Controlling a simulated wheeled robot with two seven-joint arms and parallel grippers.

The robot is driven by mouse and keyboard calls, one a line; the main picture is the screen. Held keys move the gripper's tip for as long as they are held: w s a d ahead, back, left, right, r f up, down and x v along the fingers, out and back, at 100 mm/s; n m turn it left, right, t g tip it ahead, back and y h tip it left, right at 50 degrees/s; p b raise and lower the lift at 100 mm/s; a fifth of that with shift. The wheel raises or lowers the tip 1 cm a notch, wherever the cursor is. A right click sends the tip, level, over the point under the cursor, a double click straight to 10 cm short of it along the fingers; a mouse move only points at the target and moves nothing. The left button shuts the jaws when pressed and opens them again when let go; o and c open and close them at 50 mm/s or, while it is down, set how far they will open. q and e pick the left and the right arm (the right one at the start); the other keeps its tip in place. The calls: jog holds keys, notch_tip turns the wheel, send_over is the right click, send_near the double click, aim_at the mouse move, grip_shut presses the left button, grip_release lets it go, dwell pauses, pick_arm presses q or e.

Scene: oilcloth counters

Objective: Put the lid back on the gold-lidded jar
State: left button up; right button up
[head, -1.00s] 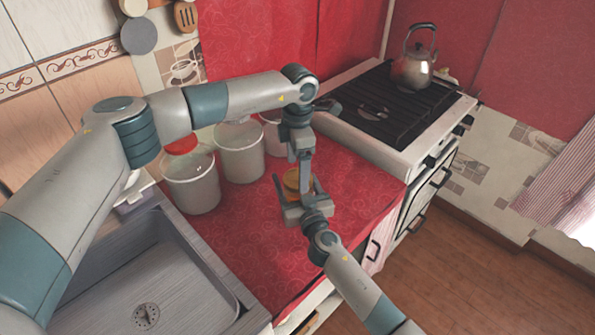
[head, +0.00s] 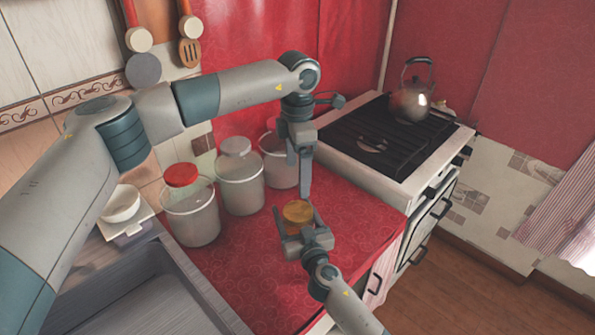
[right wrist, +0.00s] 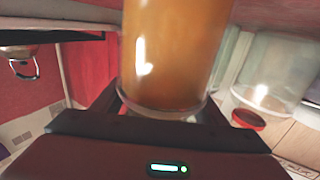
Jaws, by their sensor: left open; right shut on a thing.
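The jar (head: 296,222) has amber contents and a round gold-coloured top. I cannot tell whether that top is a seated lid or the contents showing at the mouth. My right gripper (head: 300,238) is shut on the jar near the counter's front. In the right wrist view, which is upside down, the amber jar (right wrist: 175,55) fills the middle and shows a clear glass edge. My left gripper (head: 306,188) is open, pointing down just above the jar, with its fingers nearly edge-on. No separate gold lid shows.
Three large clear canisters stand behind to the left: one (head: 190,218), a second (head: 240,188) and a third (head: 279,165). A red lid (head: 180,174) and a grey lid (head: 236,146) show by them. The stove (head: 385,140) with a kettle (head: 410,101) is right. Red counter (head: 235,262) is clear in front.

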jog(key=o, duration=2.2)
jog(key=shift+c, duration=0.2)
jog(key=shift+s, duration=0.15)
jog(key=b+v, duration=0.2)
jog(key=v, duration=1.5)
